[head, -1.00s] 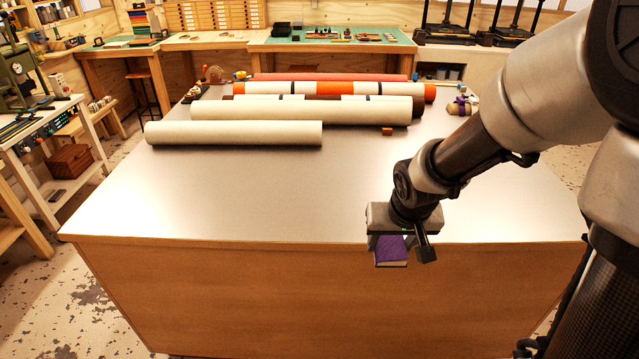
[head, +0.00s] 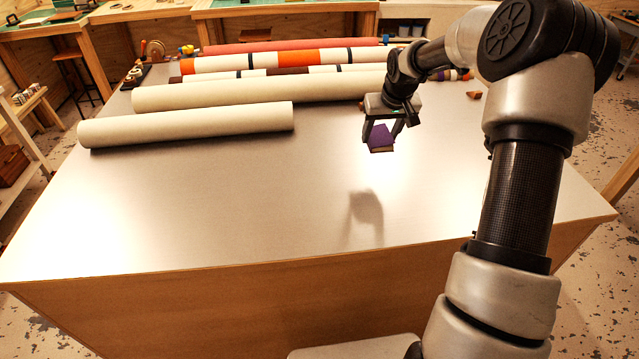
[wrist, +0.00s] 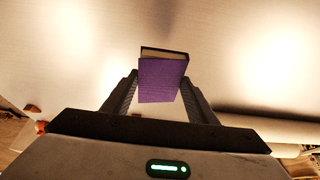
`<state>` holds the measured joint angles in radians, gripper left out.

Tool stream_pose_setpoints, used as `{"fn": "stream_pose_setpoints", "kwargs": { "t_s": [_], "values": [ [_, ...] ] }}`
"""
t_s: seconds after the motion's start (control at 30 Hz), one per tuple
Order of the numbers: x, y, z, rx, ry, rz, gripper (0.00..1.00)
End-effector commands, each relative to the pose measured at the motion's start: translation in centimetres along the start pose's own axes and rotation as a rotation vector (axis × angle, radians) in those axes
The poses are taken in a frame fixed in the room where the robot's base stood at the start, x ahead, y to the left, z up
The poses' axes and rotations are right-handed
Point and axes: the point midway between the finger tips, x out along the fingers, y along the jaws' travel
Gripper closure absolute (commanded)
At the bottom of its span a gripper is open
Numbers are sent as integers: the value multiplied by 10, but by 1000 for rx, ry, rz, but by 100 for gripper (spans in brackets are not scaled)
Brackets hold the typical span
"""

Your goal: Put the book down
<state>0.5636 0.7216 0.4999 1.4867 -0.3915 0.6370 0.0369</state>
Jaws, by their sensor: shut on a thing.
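The book (head: 381,137) is small with a purple cover and shows below my gripper (head: 388,138) in the head view. My gripper is shut on it, with a finger on each side. In the wrist view the purple book (wrist: 162,80) sits between the two fingers (wrist: 160,95), its cover and page edge showing. The book hangs above the bare table top (head: 230,200). A shadow lies on the table nearer the front edge, apart from the book.
Cream rolls (head: 185,123) and (head: 260,90) lie across the back left of the table. An orange and white roll (head: 290,60) and a red roll (head: 290,46) lie behind them. A small brown block (head: 473,95) is at the right. The front and middle of the table are clear.

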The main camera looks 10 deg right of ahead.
Motion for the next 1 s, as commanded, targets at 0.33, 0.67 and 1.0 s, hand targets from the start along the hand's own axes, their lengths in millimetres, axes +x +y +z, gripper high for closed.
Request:
{"fn": "stream_pose_setpoints", "kwargs": {
  "t_s": [0.33, 0.67, 1.0],
  "values": [
    [52, 10, 14, 1, -4, 3, 71],
    [83, 10, 26, 2, -3, 3, 71],
    [97, 10, 32, 2, 1, 4, 71]
  ]
}}
